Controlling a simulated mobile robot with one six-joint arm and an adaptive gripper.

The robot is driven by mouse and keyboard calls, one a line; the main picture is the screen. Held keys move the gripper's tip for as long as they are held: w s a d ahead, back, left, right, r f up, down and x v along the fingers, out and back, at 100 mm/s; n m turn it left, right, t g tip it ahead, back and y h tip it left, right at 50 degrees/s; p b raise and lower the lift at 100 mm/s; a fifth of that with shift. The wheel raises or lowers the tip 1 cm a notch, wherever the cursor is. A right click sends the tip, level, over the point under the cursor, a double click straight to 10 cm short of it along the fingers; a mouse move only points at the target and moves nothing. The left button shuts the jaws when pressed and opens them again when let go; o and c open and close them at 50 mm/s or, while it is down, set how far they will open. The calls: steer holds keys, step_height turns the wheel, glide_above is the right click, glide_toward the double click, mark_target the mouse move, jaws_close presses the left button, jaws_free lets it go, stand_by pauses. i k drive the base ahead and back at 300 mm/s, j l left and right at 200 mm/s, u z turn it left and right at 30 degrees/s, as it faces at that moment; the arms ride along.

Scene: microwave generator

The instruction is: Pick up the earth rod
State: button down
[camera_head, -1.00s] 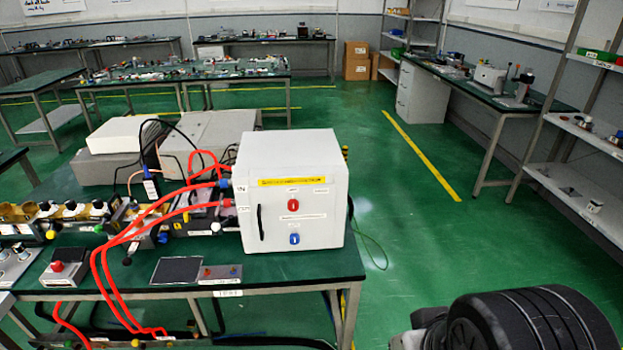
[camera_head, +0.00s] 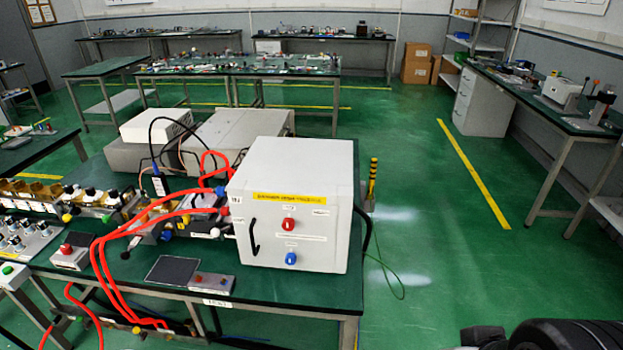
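No rod can be named for certain as the earth rod. A slim upright piece with yellow and black bands (camera_head: 372,184) shows just right of the white cabinet (camera_head: 295,205); it may be the earth rod, but its lower end is hidden or unclear. A black curved cable or loop (camera_head: 364,228) hangs at the cabinet's right side. A thin green wire (camera_head: 385,270) trails down beside it over the floor. My gripper is not in view; only a dark part of my arm shows at the bottom right corner.
The cabinet stands on a green-topped bench (camera_head: 330,288) with red cables (camera_head: 105,265), a control box (camera_head: 72,251) and a dark flat panel (camera_head: 172,270). Open green floor (camera_head: 430,230) lies right of the bench, with a yellow line (camera_head: 475,175). A side bench (camera_head: 540,105) stands at the right.

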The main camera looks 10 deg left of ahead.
mark_target(374, 161)
steer(key=i+j+z, duration=0.2)
steer(key=j, duration=0.7)
steer(key=j+z, duration=0.2)
steer(key=j, duration=0.7)
steer(key=j+z, duration=0.2)
steer(key=j, duration=0.75)
steer(key=j+z, duration=0.2)
steer(key=j, duration=0.75)
steer(key=k+j+z, duration=0.2)
steer(key=j, duration=0.7)
steer(key=i+l+u, duration=0.25)
steer(key=l, duration=0.75)
steer(key=i+l+u, duration=0.25)
steer(key=l, duration=0.8)
steer(key=i+l+u, duration=0.25)
steer(key=l, duration=0.8)
steer(key=l+u, duration=0.25)
steer(key=l, duration=0.8)
steer(key=l+u, duration=0.15)
steer(key=u, duration=0.3)
steer(key=l+u, duration=0.2)
steer(key=u, duration=0.3)
steer(key=i+l+u, duration=0.3)
steer(key=l+u, duration=0.15)
steer(key=l, duration=1.35)
steer(key=l+u, duration=0.4)
steer(key=l, duration=1.45)
